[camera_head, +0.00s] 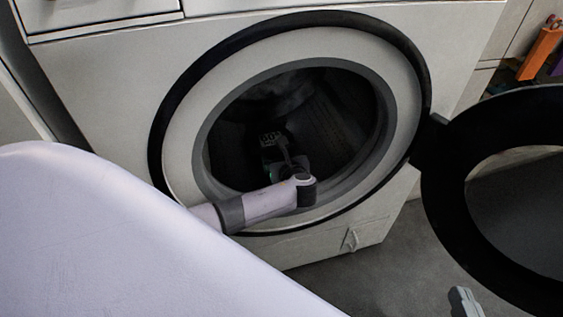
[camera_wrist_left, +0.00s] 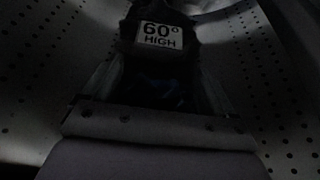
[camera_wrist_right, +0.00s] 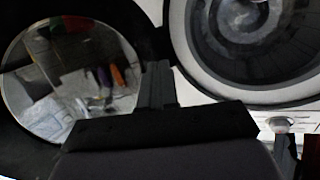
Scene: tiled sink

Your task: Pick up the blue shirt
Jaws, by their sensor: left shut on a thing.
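A dark cloth with a faint blue tint, seemingly the blue shirt (camera_wrist_left: 160,92), is in the dim washing machine drum. A white label reading "60° HIGH" (camera_wrist_left: 160,36) shows at its far side. My left arm reaches through the open door. My left gripper (camera_head: 272,150) is inside the drum, shut on this cloth, which fills the space between its fingers in the left wrist view. Shadow hides the cloth's full shape. My right gripper (camera_wrist_right: 222,112) is outside the machine, its fingers apart and nothing between them; part of it shows low right in the head view (camera_head: 465,301).
The round opening has a light rim (camera_head: 185,150). The drum wall (camera_wrist_left: 270,70) with small holes surrounds my left gripper closely. The open door (camera_head: 440,185) swings out to the right, near my right gripper. Grey floor (camera_head: 370,280) lies clear below.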

